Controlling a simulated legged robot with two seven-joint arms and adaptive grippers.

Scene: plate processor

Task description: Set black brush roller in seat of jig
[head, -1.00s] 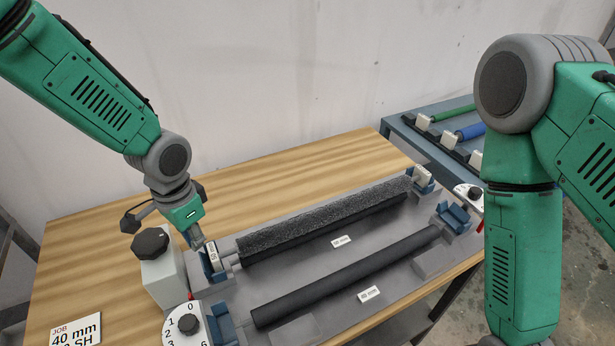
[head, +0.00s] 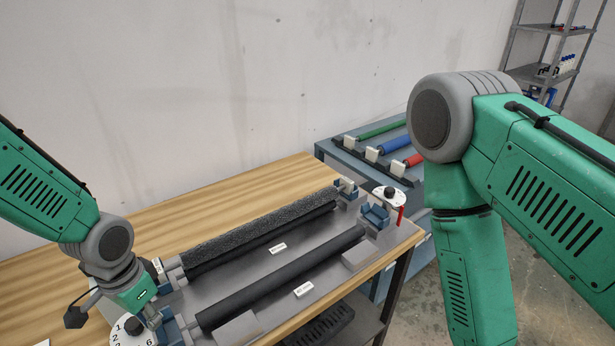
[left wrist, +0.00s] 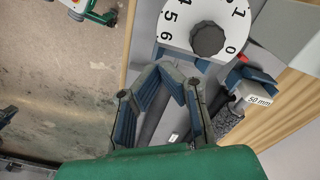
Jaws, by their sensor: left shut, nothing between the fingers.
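The black brush roller (head: 255,233), dark and bristly, lies along the back lane of the grey jig (head: 262,305), beside a smooth black bar. Its far end is by a blue seat (head: 345,190); I cannot tell if it is fully seated. A smooth black roller (head: 280,279) lies along the front lane. My left gripper (head: 156,322) is shut and empty at the jig's near left end, close to the front lane's blue seat (head: 172,330). Its closed fingers (left wrist: 178,72) show below the dial in the left wrist view. My right gripper is out of view.
A white numbered dial (head: 130,333) stands at the near left, and another (head: 390,194) at the far right. A blue bench (head: 345,160) with green, blue and red rollers stands behind. Bare wood lies behind the jig. My right arm fills the right side.

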